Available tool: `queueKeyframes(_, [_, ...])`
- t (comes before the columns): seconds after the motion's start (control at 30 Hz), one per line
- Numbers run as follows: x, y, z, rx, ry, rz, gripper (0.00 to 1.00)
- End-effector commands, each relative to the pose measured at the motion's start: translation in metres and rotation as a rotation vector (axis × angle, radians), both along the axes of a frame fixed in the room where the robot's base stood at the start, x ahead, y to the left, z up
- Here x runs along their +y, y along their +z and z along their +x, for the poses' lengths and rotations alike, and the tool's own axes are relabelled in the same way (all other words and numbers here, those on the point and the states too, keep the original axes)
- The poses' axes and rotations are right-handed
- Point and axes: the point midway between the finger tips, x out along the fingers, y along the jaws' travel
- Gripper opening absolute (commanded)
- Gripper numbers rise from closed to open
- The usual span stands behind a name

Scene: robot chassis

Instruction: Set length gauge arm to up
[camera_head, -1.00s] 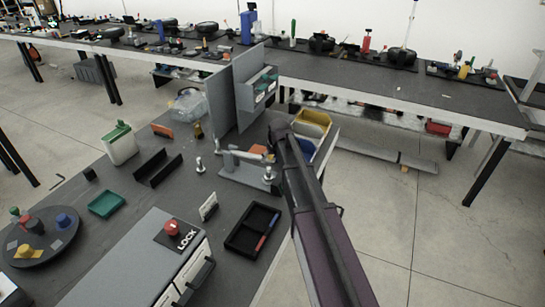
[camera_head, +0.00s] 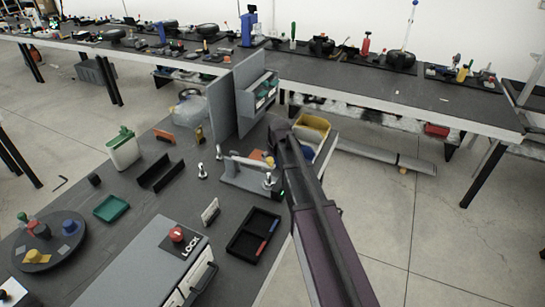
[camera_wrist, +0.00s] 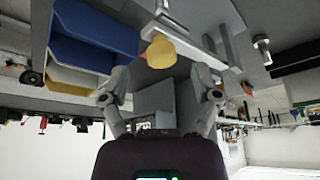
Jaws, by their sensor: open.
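The length gauge appears to be the grey metal fixture (camera_head: 244,179) near the right edge of the workbench in the head view. Its pale bar (camera_head: 247,162) looks low, lying lengthwise above the base rather than standing up. My gripper (camera_wrist: 160,78) is open in the wrist view, fingers spread and nothing held. A yellow rounded piece (camera_wrist: 162,52) shows beyond the fingertips, with grey metal bars (camera_wrist: 222,35) up and to the right. In the head view my dark arm comes from the lower right to beside the fixture and hides the fingers.
Blue and yellow bins (camera_wrist: 98,40) lie close to my left finger in the wrist view. A grey upright panel (camera_head: 222,105) stands behind the fixture. A black tray (camera_head: 253,234) and a cabinet with a red button (camera_head: 176,234) are nearer. Small metal posts stand beside the fixture.

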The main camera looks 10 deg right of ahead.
Motion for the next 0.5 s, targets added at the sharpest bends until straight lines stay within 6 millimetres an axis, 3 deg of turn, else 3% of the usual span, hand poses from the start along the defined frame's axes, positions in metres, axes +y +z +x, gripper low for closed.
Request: queueKeyframes(0.5, [0.002, 0.027, -0.008, 0.0, 0.0, 0.0, 0.8])
